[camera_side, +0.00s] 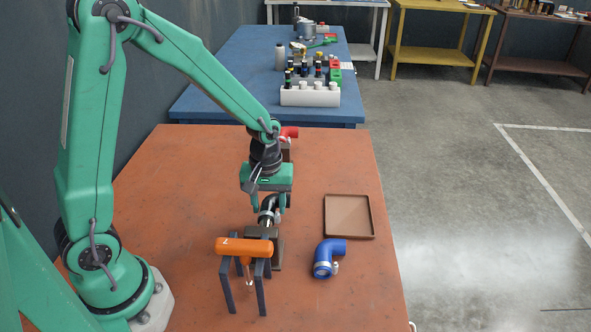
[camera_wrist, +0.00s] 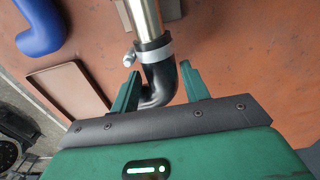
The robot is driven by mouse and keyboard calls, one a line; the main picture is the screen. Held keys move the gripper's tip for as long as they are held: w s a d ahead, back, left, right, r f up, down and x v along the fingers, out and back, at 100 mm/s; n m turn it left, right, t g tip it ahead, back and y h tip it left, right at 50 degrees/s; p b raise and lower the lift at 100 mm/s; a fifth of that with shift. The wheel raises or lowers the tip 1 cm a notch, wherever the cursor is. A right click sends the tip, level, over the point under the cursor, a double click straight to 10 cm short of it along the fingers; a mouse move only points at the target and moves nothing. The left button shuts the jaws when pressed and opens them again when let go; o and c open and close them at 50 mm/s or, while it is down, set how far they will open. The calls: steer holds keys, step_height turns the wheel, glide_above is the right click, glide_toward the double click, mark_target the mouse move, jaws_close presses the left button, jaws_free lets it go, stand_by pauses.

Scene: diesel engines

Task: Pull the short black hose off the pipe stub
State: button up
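The short black hose (camera_wrist: 160,78) is a bent elbow seated on the end of the shiny metal pipe stub (camera_wrist: 146,18). A silver hose clamp (camera_wrist: 152,51) circles its end at the pipe. In the side view the hose (camera_side: 268,203) is partly hidden below my gripper (camera_side: 270,203), and the pipe stub (camera_side: 265,219) rises from a dark block (camera_side: 277,252). In the wrist view my gripper (camera_wrist: 158,88) is open, its two green fingers on either side of the hose. Narrow gaps seem to show beside it; contact at the lower bend is unclear.
A tool with an orange handle (camera_side: 244,246) rests on a dark stand (camera_side: 226,285) close in front of the block. A blue elbow hose (camera_side: 327,259) and an empty brown tray (camera_side: 373,221) lie to the right. A red hose (camera_side: 289,132) is behind my gripper.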

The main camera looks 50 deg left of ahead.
jaws_close()
steer(key=shift+w+a+r, duration=0.1)
steer(key=shift+w+a, duration=0.85)
steer(key=shift+w, duration=0.15)
stand_by(2.2)
steer(key=shift+w+a, duration=0.45)
steer(key=shift+a, duration=0.25)
stand_by(1.8)
steer(key=shift+r, duration=0.15)
steer(key=shift+r, duration=2.25)
